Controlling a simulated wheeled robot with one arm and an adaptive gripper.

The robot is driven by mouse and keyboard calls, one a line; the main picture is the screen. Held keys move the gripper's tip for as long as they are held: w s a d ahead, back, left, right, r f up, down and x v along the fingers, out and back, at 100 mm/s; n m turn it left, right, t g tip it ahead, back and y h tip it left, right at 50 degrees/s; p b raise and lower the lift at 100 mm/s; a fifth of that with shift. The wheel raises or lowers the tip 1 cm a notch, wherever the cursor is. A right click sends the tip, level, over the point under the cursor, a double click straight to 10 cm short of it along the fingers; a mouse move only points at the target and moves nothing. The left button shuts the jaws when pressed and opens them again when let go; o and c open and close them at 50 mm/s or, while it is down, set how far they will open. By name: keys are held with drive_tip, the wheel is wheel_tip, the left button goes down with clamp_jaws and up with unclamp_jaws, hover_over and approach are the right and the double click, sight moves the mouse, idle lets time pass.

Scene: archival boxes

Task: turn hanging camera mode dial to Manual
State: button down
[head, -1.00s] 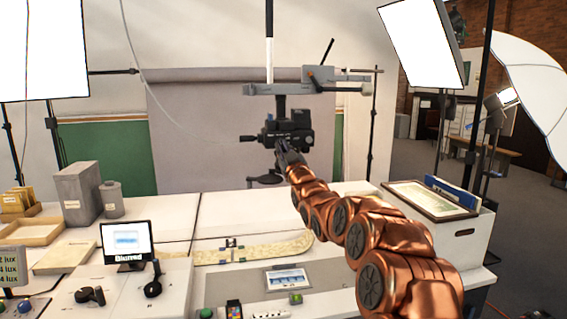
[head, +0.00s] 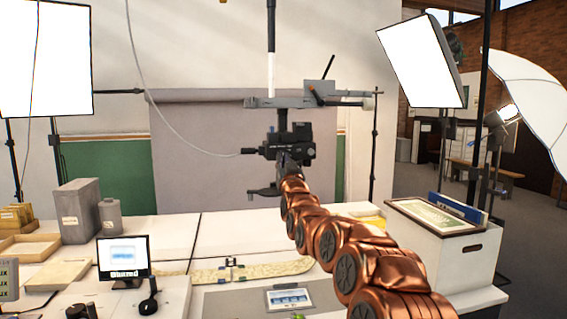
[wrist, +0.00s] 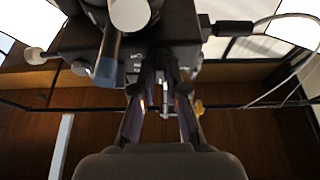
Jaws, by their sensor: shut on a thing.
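The black hanging camera (head: 297,139) hangs under a grey overhead bracket at the middle of the head view. In the wrist view the camera body (wrist: 185,27) fills the top middle, with small white markings near my fingertips. My gripper (wrist: 160,82) reaches up to the camera, and its two fingers are close together at the marked side. It is shut on a small part there, seemingly the mode dial, which the fingers mostly hide. I cannot read the dial's setting. In the head view my gripper (head: 287,164) is small and touches or nearly touches the camera's lower part.
The overhead bracket (head: 310,101) and a loose cable (head: 185,138) are near the camera. Below is a white table with a monitor (head: 123,260) reading "Blurred", a tablet (head: 289,298) and grey boxes (head: 78,210). A white box (head: 445,245) stands right. Softbox lights flank the area.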

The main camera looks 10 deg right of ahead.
drive_tip(key=c, duration=1.2)
unclamp_jaws()
drive_tip(key=shift+s, duration=0.1)
drive_tip(key=v, duration=1.1)
drive_tip(key=shift+s+f, duration=0.25)
drive_tip(key=shift+s, duration=0.1)
